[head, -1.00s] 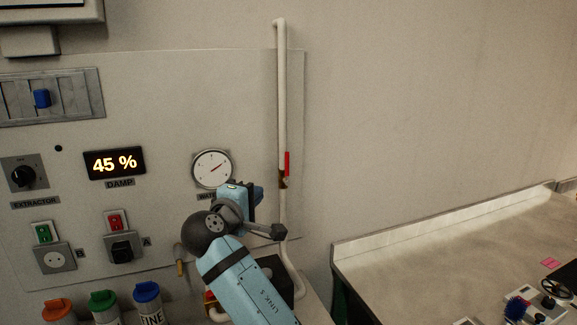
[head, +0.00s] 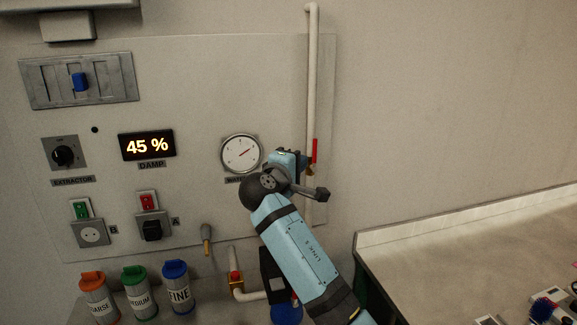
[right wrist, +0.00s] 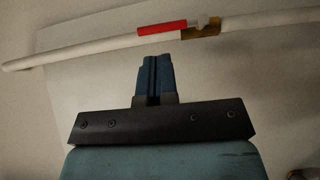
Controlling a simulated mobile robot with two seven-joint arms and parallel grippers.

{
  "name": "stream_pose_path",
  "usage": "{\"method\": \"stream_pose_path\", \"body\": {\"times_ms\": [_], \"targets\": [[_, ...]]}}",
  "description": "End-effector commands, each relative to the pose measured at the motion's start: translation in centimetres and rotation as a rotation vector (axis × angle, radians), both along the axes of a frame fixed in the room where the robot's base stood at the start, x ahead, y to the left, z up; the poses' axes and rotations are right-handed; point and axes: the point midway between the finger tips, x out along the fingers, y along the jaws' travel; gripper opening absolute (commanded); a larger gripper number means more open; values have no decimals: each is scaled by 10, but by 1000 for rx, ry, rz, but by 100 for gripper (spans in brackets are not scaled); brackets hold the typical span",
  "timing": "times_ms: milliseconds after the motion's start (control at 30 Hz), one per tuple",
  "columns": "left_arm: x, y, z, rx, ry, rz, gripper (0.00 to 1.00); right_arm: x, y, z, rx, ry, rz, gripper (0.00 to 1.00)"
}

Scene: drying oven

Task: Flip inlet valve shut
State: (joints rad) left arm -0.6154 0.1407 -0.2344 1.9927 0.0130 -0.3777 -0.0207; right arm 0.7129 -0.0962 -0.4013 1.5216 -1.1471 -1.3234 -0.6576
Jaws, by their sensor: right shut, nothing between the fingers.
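A pale vertical pipe (head: 312,80) runs up the right edge of the wall panel. It carries a valve with a brass body (head: 311,170) and a red lever (head: 314,151), which stands upright along the pipe. My right gripper (head: 301,159) is just left of the valve, and its wrist hides part of the pipe below. In the right wrist view the shut, empty fingers (right wrist: 155,62) point at the pipe, with the red lever (right wrist: 162,28) and brass body (right wrist: 201,32) beyond the tips. My left gripper is not in view.
A round gauge (head: 241,153) is left of my gripper. A second red-and-brass valve (head: 235,279) sits on a lower pipe. Capped bottles (head: 139,294) stand at lower left. A counter (head: 470,250) fills the right; the wall above it is clear.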

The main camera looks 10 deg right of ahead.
Motion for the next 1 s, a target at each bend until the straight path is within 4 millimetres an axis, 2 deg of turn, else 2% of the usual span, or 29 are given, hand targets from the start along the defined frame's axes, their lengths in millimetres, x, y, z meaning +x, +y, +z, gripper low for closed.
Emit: {"method": "stream_pose_path", "body": {"times_ms": [100, 333, 1000], "targets": [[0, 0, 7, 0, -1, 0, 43, 18, -18, 2, -2, 1, -3, 0], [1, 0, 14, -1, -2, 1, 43, 40, -37, 1, -2, 1, -1, 0], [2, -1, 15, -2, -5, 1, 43, 51, -43, 0, 24, 2, 1, 0]]}}
